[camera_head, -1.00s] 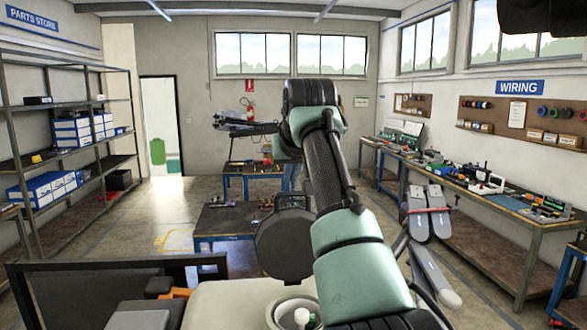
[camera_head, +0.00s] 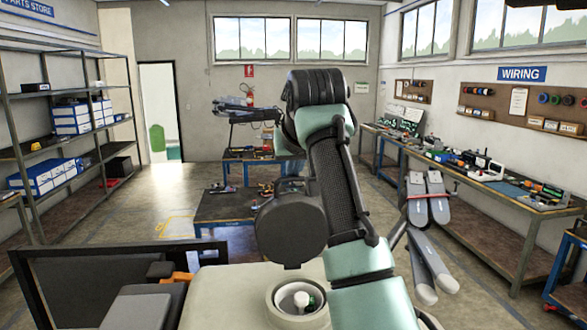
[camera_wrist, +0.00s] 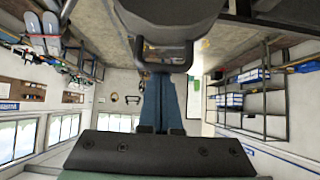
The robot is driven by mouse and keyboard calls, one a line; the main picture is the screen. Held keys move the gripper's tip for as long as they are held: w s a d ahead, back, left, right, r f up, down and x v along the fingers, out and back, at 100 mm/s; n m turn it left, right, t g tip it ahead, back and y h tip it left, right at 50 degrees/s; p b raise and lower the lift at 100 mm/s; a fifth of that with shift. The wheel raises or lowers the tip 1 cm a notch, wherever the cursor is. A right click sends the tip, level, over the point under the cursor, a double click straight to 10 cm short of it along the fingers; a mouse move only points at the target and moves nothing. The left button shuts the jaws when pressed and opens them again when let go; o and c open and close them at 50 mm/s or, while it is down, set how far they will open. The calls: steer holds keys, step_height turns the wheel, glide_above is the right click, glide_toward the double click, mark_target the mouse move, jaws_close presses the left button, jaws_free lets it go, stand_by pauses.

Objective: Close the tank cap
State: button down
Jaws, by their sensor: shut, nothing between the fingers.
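The tank cap (camera_head: 292,225) is a dark round lid with a small loop handle on its edge. In the head view it stands open and upright, behind and above the tank opening (camera_head: 283,300). The opening is a pale round ring in the white tank top, with a small white piece inside. In the wrist view the dark underside or face of the cap (camera_wrist: 170,12) fills the top, with its handle (camera_wrist: 165,67) below. My gripper (camera_wrist: 163,76) has its blue fingers together, with the tips close to the handle; contact cannot be told. My arm and the cap hide the gripper in the head view.
Grey folded drone arms (camera_head: 428,200) stand to the right of my arm. A dark frame (camera_head: 120,265) is at the left front. A low blue-legged table (camera_head: 225,207) stands beyond the cap. Shelves (camera_head: 60,145) line the left wall and a workbench (camera_head: 470,185) the right.

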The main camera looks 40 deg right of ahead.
steer(key=shift+f, duration=0.1)
steer(key=shift+s+a+f+t+h+b, duration=0.15)
steer(key=shift+s+t+h+b, duration=0.2)
steer(key=shift+b, duration=0.6)
steer(key=shift+s+a+b, duration=0.15)
steer(key=shift+s+b, duration=0.05)
steer(key=shift+b, duration=0.25)
steer(key=shift+t, duration=0.25)
steer(key=shift+s+b, duration=0.1)
steer(key=shift+b, duration=0.3)
